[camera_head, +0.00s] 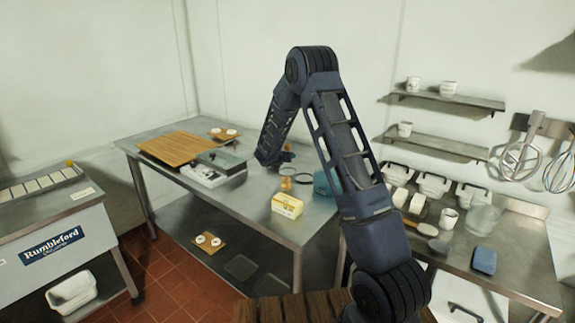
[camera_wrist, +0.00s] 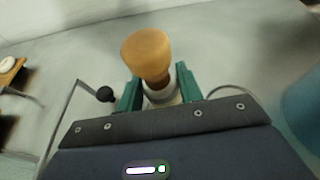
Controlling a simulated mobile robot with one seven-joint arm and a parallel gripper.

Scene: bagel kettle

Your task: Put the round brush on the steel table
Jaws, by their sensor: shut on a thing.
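The round brush (camera_wrist: 147,52), with a tan rounded bristle head and a pale collar, stands out between the green fingers of my gripper (camera_wrist: 158,78) in the wrist view. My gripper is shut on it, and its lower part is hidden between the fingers. The steel table (camera_head: 238,198) stands in the middle of the head view, and its grey top fills much of the wrist view (camera_wrist: 235,45). My arm reaches down over this table, and the brush is over its top. I cannot tell whether the brush touches it.
A wooden board (camera_head: 178,148) and a scale-like tray (camera_head: 212,170) lie on the table's left part. A yellow box (camera_head: 287,206) lies near its front edge, with a blue-green container (camera_head: 322,184) to the right. A second counter (camera_head: 520,262) holds tubs and a blue sponge (camera_head: 484,260).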

